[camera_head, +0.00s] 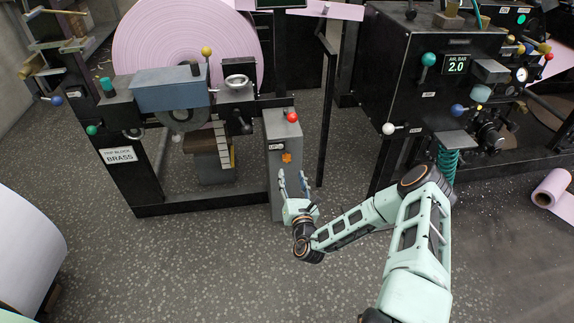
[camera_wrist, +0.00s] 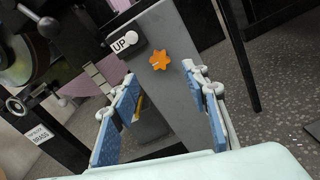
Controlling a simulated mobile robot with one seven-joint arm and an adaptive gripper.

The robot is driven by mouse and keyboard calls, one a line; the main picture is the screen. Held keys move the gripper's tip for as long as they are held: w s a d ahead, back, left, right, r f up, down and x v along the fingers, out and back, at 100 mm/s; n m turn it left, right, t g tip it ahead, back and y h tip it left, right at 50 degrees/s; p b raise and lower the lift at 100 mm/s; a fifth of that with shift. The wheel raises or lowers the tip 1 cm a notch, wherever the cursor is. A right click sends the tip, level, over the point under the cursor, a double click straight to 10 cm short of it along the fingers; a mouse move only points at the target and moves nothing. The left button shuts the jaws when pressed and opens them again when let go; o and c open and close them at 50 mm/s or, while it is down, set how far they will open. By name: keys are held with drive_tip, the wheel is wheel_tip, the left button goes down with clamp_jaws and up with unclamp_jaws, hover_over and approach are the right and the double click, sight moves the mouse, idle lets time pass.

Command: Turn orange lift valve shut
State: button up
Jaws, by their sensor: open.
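The orange lift valve (camera_head: 287,157) is a small star-shaped knob on the front face of a grey post (camera_head: 284,131), just below an "UP" label (camera_head: 277,147). In the wrist view the orange valve (camera_wrist: 160,61) lies ahead of my gripper, with a light mark on its face. My gripper (camera_head: 293,178) is open and empty, just below the valve in the head view. In the wrist view its two blue-padded fingers (camera_wrist: 167,100) stand wide apart, with the valve beyond them and not touched.
A black frame with a large pink roll (camera_head: 190,40) stands to the left, with a "BRASS" label (camera_head: 118,156). A dark machine (camera_head: 440,70) with coloured knobs is at the right. Speckled floor (camera_head: 200,250) is free in front.

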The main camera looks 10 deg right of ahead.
sight(287, 159)
drive_tip(key=w+b, duration=0.2)
drive_tip(key=w, duration=0.5)
drive_tip(key=shift+w, duration=0.4)
drive_tip(key=shift+c, duration=0.3)
clamp_jaws()
